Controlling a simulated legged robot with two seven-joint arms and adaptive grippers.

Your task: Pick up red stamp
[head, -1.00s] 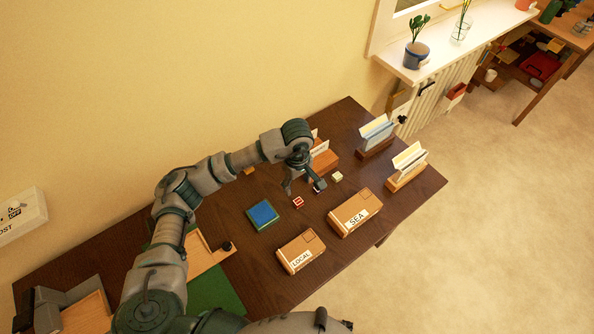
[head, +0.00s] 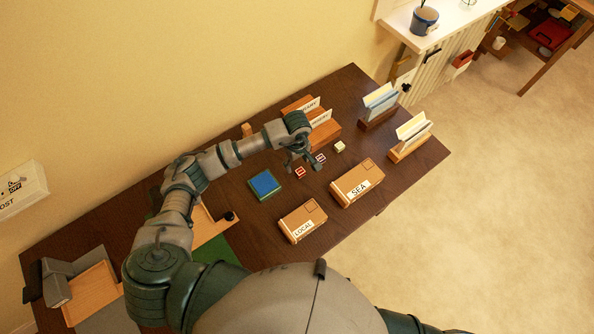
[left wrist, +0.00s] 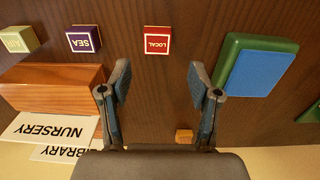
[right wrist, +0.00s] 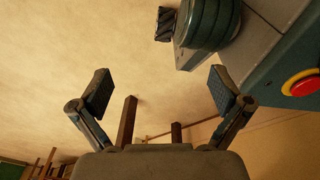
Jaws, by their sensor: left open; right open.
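The red stamp (head: 300,172), a small block with a red-and-white "LOCAL" label, sits on the dark wooden desk. In the left wrist view the red stamp (left wrist: 157,41) lies ahead of the fingers, roughly centred between them and apart from both. My left gripper (head: 302,163) is open and empty, close to the stamp in the head view; its open fingers also show in the left wrist view (left wrist: 160,75). My right gripper (right wrist: 160,88) is open and empty, facing floor and wall away from the desk.
A purple "SEA" stamp (head: 320,158) and a cream stamp (head: 339,146) stand beside the red one. A blue-topped green pad (head: 265,184) lies left. Cardboard boxes, LOCAL (head: 303,221) and SEA (head: 359,182), lie in front. A wooden card holder (head: 325,132) stands behind.

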